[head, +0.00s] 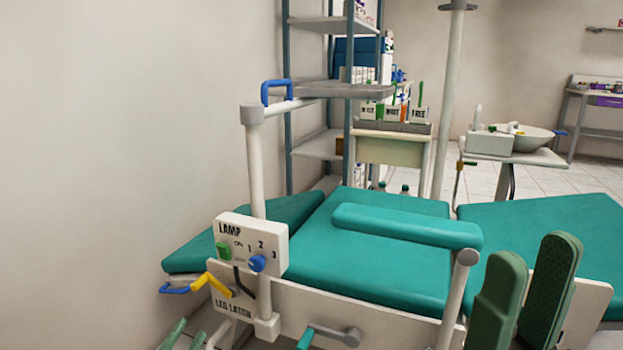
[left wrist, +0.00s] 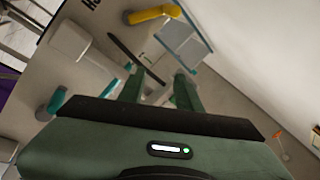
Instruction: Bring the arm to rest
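My left gripper (head: 185,338) is low at the left of the head view, below the yellow lever of the chair. In the left wrist view its two green fingers (left wrist: 160,92) are spread apart with nothing seen held between them. My right gripper (head: 525,300) stands at the lower right of the head view, in front of the chair. Its two green pads point up, with a gap and no object between them. The teal padded armrest (head: 405,225) lies along the near side of the teal chair (head: 360,262), on a white post (head: 458,285).
The control panel (head: 250,243), marked LAMP, has a green switch and blue knob. A yellow lever (head: 218,285) sits by the LEG LATCH label; it also shows in the left wrist view (left wrist: 155,13). A crank (head: 335,334) is low on the side. Shelves (head: 335,90) stand behind.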

